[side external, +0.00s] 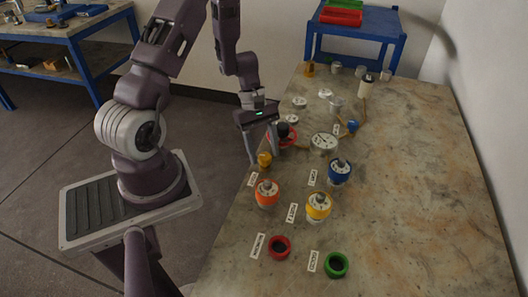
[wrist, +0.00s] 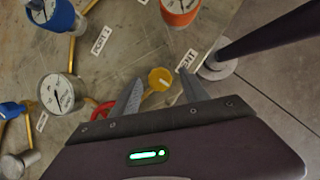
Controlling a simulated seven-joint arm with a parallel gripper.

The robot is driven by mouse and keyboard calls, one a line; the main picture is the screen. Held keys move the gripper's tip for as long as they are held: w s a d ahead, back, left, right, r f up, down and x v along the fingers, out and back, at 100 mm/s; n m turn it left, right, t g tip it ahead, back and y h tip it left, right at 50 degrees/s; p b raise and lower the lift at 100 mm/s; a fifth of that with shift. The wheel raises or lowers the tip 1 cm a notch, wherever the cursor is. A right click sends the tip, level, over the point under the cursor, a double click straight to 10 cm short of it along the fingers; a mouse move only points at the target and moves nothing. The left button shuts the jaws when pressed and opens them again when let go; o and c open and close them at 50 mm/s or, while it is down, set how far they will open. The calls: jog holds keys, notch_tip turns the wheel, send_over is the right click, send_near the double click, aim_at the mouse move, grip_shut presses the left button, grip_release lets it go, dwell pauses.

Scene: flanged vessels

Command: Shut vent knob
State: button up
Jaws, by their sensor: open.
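The yellow knob (side external: 264,160) is small and round and stands near the left edge of the stone-topped bench. It also shows in the wrist view (wrist: 160,79), with a small pale mark on top. A white label (wrist: 187,59), partly hidden by a finger and apparently ending in "NT", lies beside it. My gripper (side external: 265,154) points down over the knob with its fingers apart. In the wrist view, the knob appears between the two fingertips (wrist: 159,76). I cannot tell whether either finger touches it.
A red handwheel (side external: 294,139) is close behind my gripper, beside a round gauge (side external: 324,142). Orange (side external: 267,194), yellow (side external: 319,206) and blue (side external: 340,172) gauge-topped vessels stand nearer the camera. Red (side external: 279,247) and green (side external: 336,264) rings lie in front. The bench's right side is clear.

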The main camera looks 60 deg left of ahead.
jog(key=v, duration=0.6)
jog(key=shift+r, duration=0.2)
jog(key=s+d+r+m+t+y, duration=0.25)
jog(key=d+r+m, duration=0.85)
jog(key=r, duration=0.7)
jog(key=s+d+r+m+t+y, duration=0.1)
jog(key=s+d+r+m, duration=0.1)
jog(key=s, duration=0.3)
jog(key=s+d+r+m+t+y, duration=0.1)
jog(key=s+d+r+m+t, duration=0.1)
jog(key=s+m, duration=0.3)
jog(key=shift+s+d+r, duration=0.25)
jog(key=shift+s+r, duration=0.35)
jog(key=shift+s, duration=0.15)
